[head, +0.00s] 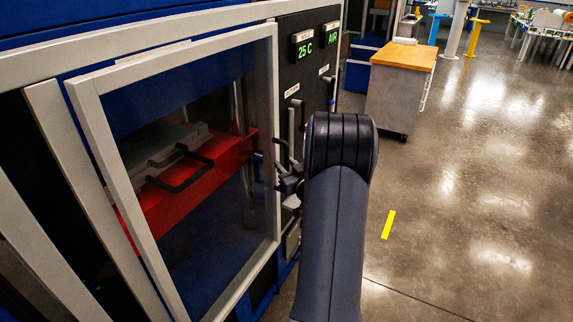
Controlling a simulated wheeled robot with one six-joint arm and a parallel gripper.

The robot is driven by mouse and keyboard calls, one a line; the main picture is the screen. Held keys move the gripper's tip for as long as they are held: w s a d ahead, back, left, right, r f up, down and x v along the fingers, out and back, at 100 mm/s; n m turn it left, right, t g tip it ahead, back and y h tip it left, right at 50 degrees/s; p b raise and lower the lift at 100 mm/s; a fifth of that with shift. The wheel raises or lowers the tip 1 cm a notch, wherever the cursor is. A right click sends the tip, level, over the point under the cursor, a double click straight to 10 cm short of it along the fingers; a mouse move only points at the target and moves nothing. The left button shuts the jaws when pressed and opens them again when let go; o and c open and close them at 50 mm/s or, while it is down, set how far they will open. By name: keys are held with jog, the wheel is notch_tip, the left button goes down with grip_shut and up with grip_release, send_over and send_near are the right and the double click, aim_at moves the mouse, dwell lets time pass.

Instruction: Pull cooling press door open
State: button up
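The cooling press door (92,105) is a clear panel in a pale metal frame, at the left of the head view. From this angle I cannot tell whether it is fully closed or slightly ajar. Through the panel I see a red platen or tray (215,170) with a grey mould (165,142) and black handles. My gripper (287,186) is a small dark shape just right of the door's right edge, near a dark bar-like handle (281,152). My arm hides much of this area. I cannot tell whether the fingers touch or grip the handle.
A black control panel with displays reading 25 C (304,46) and AIR (331,34) stands right of the door. A grey cabinet with a wooden top (403,56) is beyond it. Open concrete floor, with a yellow strip (388,225), lies to the right.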

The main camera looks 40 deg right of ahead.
grip_shut()
dwell(0.4)
